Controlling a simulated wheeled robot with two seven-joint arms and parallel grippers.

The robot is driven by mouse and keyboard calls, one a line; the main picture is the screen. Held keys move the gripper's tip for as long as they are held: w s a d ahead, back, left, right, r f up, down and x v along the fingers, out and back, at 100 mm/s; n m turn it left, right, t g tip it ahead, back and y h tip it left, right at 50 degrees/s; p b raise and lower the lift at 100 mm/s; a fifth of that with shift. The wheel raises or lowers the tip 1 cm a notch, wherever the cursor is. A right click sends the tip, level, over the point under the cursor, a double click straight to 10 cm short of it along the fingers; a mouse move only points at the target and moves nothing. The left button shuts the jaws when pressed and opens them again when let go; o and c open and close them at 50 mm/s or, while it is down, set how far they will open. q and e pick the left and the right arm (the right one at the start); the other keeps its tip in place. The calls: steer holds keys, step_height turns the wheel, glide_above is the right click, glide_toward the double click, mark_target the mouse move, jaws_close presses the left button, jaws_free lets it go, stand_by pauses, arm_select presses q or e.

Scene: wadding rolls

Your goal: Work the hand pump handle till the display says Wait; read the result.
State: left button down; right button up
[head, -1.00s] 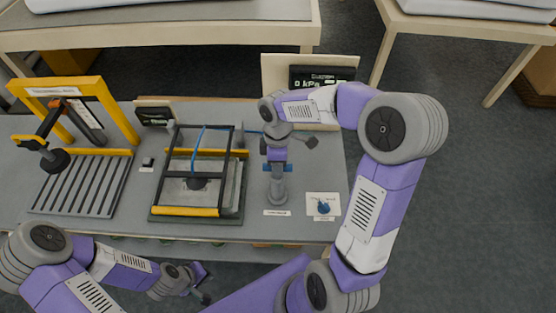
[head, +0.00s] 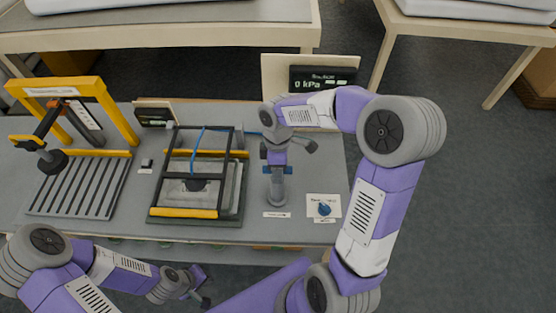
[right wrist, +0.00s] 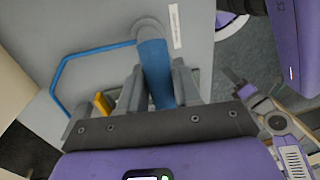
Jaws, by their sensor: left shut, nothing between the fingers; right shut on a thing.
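The hand pump (head: 278,191) is a grey upright cylinder at the right of the bench, with a blue handle (head: 287,169) across its top. My right gripper (head: 277,160) is shut on the handle from above. In the right wrist view the blue handle (right wrist: 155,70) stands between the fingers, which hide part of it. The display (head: 322,79) behind the pump shows a "0 kPa" reading; its smaller top line is too small to read. My left gripper (head: 205,299) is shut and empty in front of the bench edge.
A black-framed press (head: 197,172) with yellow bars and a blue hose stands left of the pump. A blue knob (head: 324,209) sits on a white plate at right. A yellow frame (head: 120,110) and slatted grey plate (head: 80,188) fill the left. A smaller display (head: 154,115) stands behind.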

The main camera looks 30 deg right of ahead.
step_height(320, 180, up, 6)
steer(key=p, duration=0.5)
steer(key=shift+w+d, duration=0.1)
steer(key=shift+w, duration=0.05)
steer(key=shift+r+p, duration=1.65)
steer(key=shift+r, duration=0.05)
steer(key=shift+r, duration=0.1)
step_height(320, 180, up, 6)
steer(key=p, duration=0.5)
